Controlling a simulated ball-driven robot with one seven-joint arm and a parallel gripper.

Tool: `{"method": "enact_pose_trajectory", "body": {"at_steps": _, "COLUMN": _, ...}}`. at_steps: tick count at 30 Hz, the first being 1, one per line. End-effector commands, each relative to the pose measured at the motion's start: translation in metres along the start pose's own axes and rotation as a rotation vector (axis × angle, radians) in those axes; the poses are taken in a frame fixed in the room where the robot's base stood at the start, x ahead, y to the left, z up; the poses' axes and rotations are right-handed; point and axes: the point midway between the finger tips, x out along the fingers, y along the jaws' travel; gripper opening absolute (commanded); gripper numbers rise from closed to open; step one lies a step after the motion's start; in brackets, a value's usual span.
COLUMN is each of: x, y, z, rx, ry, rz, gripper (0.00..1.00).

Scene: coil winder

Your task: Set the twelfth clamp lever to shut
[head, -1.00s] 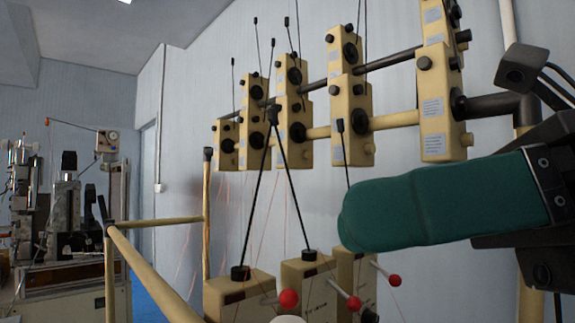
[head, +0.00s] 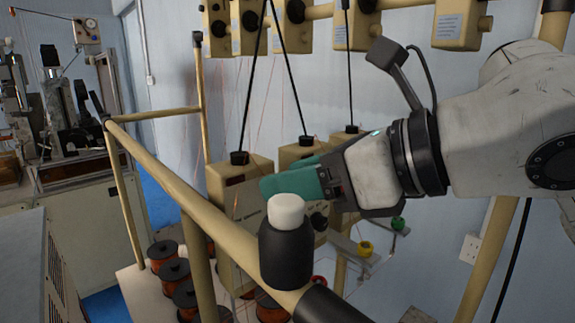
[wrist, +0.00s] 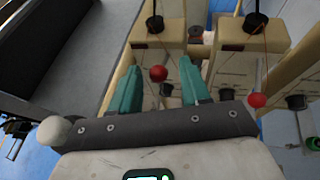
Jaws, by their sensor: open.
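My gripper (head: 283,182) is open, its two teal fingers reaching toward the beige tension boxes. In the wrist view a red ball knob (wrist: 158,74) shows between the fingers, in front of a box (wrist: 160,31); I cannot tell whether either finger touches it. A second red knob (wrist: 257,100) is to the right, outside the fingers. In the head view the gripper and wrist hide much of the box fronts, and a red knob (head: 319,281) shows low behind the rail. No lever number is readable, so I cannot tell which is the twelfth clamp lever.
A beige rail (head: 170,180) with a black, white-capped post (head: 287,245) crosses the foreground. Copper spools (head: 174,271) stand below left. Tall black rods rise from the boxes.

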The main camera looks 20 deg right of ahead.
Motion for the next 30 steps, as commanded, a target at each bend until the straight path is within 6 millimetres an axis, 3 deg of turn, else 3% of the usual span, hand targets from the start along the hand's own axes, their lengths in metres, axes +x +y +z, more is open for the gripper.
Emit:
{"method": "enact_pose_trajectory", "body": {"at_steps": 6, "x": 0.015, "y": 0.0, "z": 0.001, "rx": 0.0, "ry": 0.0, "rz": 0.0, "gripper": 0.47}}
{"method": "enact_pose_trajectory", "body": {"at_steps": 15, "x": 0.017, "y": 0.0, "z": 0.0, "rx": 0.0, "ry": 0.0, "rz": 0.0, "gripper": 0.46}}
{"method": "enact_pose_trajectory", "body": {"at_steps": 30, "x": 0.017, "y": 0.0, "z": 0.0, "rx": 0.0, "ry": 0.0, "rz": 0.0, "gripper": 0.0}}
